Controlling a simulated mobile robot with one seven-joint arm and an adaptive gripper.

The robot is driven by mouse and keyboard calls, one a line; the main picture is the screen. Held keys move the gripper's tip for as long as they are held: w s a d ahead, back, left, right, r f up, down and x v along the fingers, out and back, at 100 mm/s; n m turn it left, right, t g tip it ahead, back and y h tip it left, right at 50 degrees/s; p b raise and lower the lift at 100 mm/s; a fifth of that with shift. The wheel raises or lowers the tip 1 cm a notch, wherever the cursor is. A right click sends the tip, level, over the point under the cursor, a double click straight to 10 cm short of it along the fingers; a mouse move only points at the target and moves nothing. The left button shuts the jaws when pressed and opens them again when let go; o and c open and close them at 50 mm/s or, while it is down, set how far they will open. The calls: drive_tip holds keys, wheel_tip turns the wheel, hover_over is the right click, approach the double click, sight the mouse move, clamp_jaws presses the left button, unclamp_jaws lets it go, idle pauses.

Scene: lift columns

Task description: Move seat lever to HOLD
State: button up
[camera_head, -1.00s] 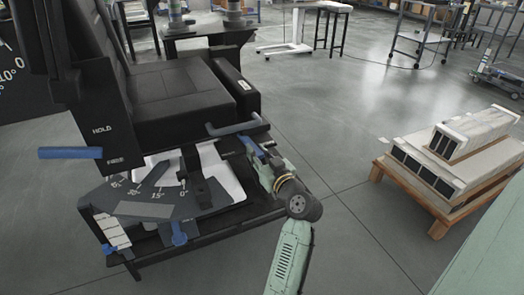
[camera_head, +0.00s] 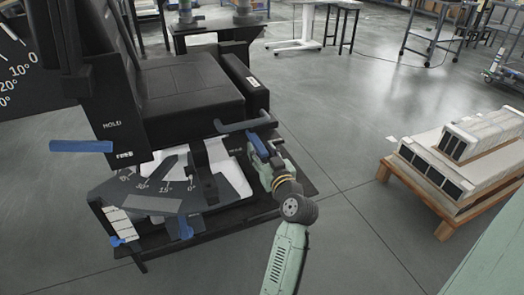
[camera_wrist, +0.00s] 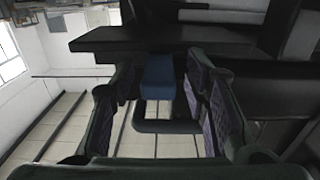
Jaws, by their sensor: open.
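A black seat (camera_head: 185,95) carries a panel marked HOLD above FREE. A blue lever (camera_head: 82,146) sticks out to the left beside the FREE mark. A second, grey-blue bar (camera_head: 243,125) sticks out at the seat's right front corner. My gripper (camera_head: 258,147) is just below and in front of that bar, far from the blue lever by the marks. In the wrist view my gripper (camera_wrist: 160,88) is open, with a blue bar end (camera_wrist: 158,75) showing between its fingers. I cannot tell whether the fingers touch it.
An angle scale (camera_head: 150,190) and blue knobs (camera_head: 184,227) sit below the seat on a black base. A wooden pallet (camera_head: 440,222) with pale boxes stands at the right. Tables and carts are at the back. The floor between the seat and pallet is clear.

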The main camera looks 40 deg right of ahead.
drive_tip(key=v, duration=1.2)
drive_tip(key=shift+c, duration=0.4)
